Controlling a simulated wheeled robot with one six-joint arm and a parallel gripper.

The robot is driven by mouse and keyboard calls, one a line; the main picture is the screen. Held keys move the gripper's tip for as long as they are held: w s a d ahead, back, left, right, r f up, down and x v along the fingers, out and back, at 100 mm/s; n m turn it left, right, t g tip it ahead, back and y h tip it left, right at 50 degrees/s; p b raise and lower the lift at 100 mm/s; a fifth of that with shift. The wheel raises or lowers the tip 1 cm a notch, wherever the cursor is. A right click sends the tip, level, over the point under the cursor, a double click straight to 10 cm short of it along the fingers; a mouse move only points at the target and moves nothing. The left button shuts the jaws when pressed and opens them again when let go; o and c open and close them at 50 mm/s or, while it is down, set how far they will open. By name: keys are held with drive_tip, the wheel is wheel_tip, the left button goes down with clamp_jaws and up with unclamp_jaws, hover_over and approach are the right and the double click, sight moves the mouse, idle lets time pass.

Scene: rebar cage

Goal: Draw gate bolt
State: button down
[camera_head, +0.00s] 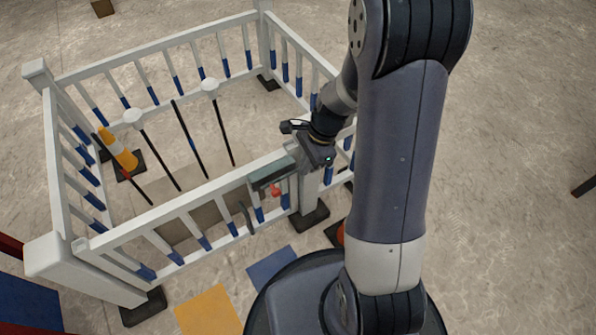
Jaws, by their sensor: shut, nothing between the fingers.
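The gate (190,205) is the near side of a white railed pen with blue-banded bars. A dark grey-green bar-shaped fitting (270,174), which looks like the bolt's housing, sits at the right end of its top rail, beside the post (306,190). A small red part (276,191), perhaps the bolt's handle, shows just below it. My gripper (298,160) is at the right end of this fitting, shut and empty. Its fingertips are partly hidden, and I cannot tell whether they touch the bolt.
A dark curved handle (246,217) hangs on the gate. Orange (208,311) and blue (273,268) floor patches lie in front. The floor at right is mostly clear.

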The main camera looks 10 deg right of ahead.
drive_tip(key=p+v, duration=0.1)
drive_tip(key=v, duration=0.4)
drive_tip(key=shift+f, duration=0.1)
